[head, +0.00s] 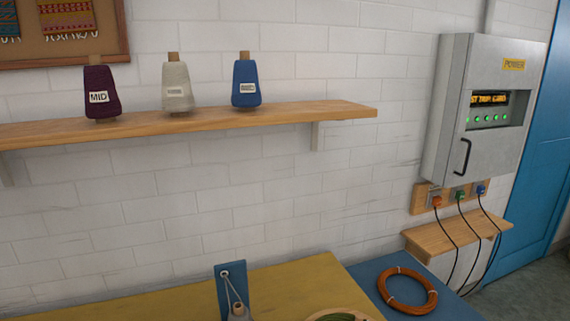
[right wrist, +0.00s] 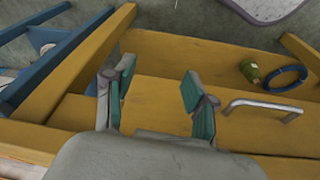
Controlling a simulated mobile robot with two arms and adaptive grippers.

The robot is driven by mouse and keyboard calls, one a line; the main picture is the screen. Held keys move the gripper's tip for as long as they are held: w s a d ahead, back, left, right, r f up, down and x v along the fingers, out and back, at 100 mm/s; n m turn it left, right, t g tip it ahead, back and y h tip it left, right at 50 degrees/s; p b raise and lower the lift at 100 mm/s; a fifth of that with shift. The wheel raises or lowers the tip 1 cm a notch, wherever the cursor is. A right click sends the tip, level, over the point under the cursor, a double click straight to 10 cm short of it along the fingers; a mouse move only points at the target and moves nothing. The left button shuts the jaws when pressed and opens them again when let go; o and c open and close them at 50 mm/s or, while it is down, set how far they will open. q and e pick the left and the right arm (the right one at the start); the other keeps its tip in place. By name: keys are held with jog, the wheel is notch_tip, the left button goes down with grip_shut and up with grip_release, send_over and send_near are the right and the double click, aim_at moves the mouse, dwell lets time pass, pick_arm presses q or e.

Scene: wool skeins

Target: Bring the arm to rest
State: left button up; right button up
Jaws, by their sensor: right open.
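My right gripper (right wrist: 157,82) shows in the right wrist view. Its two fingers with teal pads stand apart, with nothing between them. Behind the fingers are yellow wooden boards (right wrist: 160,58); I cannot tell how far they are from the fingertips. A grey metal bar handle (right wrist: 262,104) is to the right of the fingers, apart from them. Neither gripper shows in the head view, and my left gripper is in no view.
In the head view, purple (head: 102,91), cream (head: 177,86) and blue (head: 246,83) cones stand on a wall shelf (head: 340,110). A yellow tabletop (head: 285,282) lies below, beside an orange coil (head: 407,289). A grey power cabinet (head: 450,110) hangs right. A blue ring (right wrist: 285,79) lies beyond the handle.

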jog(key=s+f+g, duration=0.1)
jog(key=s+f, duration=0.2)
jog(key=f, duration=0.6)
jog(key=s+f, duration=0.4)
jog(key=f, duration=0.4)
jog(key=s+d+f, duration=0.3)
jog(key=s+f, duration=0.6)
jog(key=s, duration=0.3)
jog(key=shift+s+d+f+g, duration=0.15)
jog(key=shift+s+f+g, duration=0.1)
jog(key=shift+f+g, duration=0.15)
